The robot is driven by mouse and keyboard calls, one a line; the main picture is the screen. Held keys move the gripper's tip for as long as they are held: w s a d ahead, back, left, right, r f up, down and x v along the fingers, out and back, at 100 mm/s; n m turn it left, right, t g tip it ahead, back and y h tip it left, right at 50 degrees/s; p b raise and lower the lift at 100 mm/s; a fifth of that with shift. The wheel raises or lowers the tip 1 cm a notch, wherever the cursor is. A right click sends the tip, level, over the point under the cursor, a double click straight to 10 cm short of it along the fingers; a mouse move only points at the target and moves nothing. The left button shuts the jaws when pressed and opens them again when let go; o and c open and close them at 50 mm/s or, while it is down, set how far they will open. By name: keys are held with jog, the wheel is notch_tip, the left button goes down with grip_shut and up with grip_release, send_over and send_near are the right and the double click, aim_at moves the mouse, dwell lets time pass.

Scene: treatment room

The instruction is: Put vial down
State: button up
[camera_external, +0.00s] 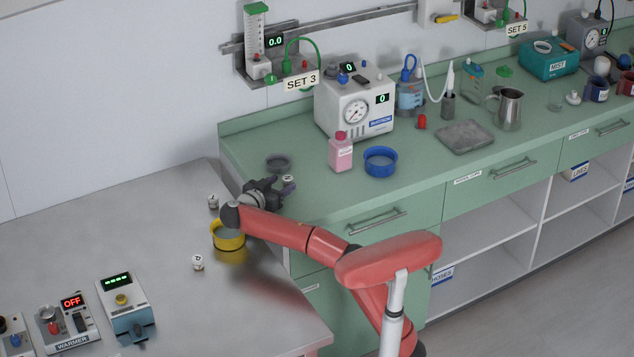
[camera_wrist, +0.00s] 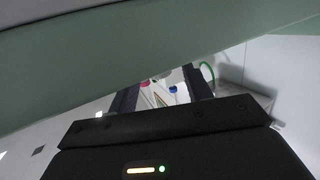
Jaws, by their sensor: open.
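A small vial with a pale, marked cap (camera_external: 288,178) is at the tips of my gripper (camera_external: 279,187), near the left end of the green counter. My gripper is open; I cannot tell whether its fingers touch the vial. Two other small white-capped vials are on the grey table: one beside the yellow bowl (camera_external: 213,201) and one in front of it (camera_external: 198,263). In the wrist view my dark fingers (camera_wrist: 160,92) stand apart, with small blurred shapes between them; no vial is clear there.
The yellow bowl (camera_external: 229,241) stands under my forearm. A dark round dish (camera_external: 278,163), a pink bottle (camera_external: 340,154) and a blue bowl (camera_external: 380,162) are on the green counter (camera_external: 325,195). The grey table (camera_external: 120,235) has free room at its back left.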

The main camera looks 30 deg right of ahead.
jog(key=r, duration=0.4)
jog(key=r+p, duration=0.1)
jog(key=r, duration=0.1)
jog(key=shift+d+r, duration=0.3)
jog(key=shift+r, duration=0.1)
